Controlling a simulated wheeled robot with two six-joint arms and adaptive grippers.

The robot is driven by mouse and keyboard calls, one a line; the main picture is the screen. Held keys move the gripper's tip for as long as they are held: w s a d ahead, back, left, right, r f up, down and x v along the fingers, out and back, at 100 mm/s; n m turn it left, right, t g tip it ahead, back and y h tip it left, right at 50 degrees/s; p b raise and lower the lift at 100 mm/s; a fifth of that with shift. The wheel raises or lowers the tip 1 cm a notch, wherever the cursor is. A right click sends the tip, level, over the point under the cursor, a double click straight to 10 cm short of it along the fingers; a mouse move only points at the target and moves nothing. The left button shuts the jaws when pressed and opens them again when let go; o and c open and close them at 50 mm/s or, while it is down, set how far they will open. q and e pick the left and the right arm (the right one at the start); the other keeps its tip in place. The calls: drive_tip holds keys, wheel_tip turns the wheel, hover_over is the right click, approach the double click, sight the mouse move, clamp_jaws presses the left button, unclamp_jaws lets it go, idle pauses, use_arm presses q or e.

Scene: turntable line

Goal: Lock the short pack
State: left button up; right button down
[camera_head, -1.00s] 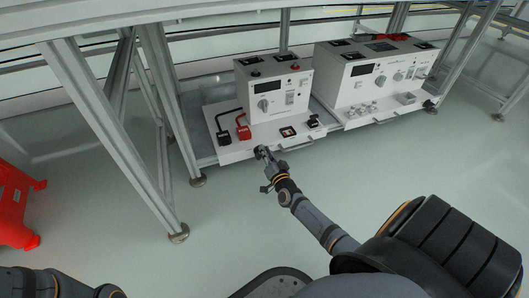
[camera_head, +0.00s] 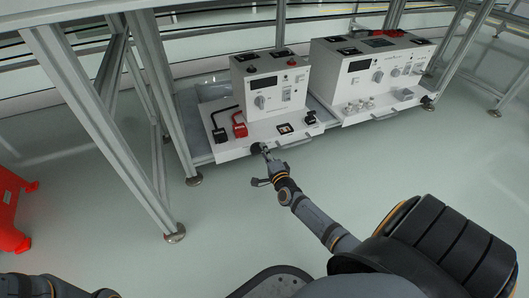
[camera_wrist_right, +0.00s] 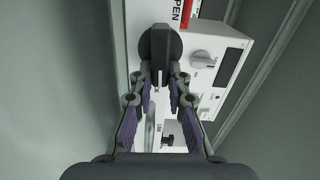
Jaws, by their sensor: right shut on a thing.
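The short pack (camera_head: 265,92) is the smaller white unit at the left, with its white front ledge (camera_head: 232,150) on a low shelf. It also shows in the wrist view (camera_wrist_right: 231,30), where a red label reading "OPEN" (camera_wrist_right: 186,14) is partly in frame. A black round knob with a raised bar (camera_wrist_right: 160,45) is on the ledge's front edge. My right gripper (camera_head: 262,152) is at this front edge. In the wrist view its fingers (camera_wrist_right: 160,85) are shut on the knob's bar from both sides. My left gripper is out of frame; only part of the left arm shows.
A longer white pack (camera_head: 372,70) stands close to the right on the same shelf. A grey frame leg (camera_head: 165,205) stands left of the packs. A red object (camera_head: 12,210) is at the left edge. The floor in front is clear.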

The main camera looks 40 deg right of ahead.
drive_tip(key=shift+f+m, duration=0.1)
drive_tip(key=shift+m, duration=0.3)
drive_tip(key=c, duration=1.3)
unclamp_jaws()
drive_tip(key=v, duration=1.2)
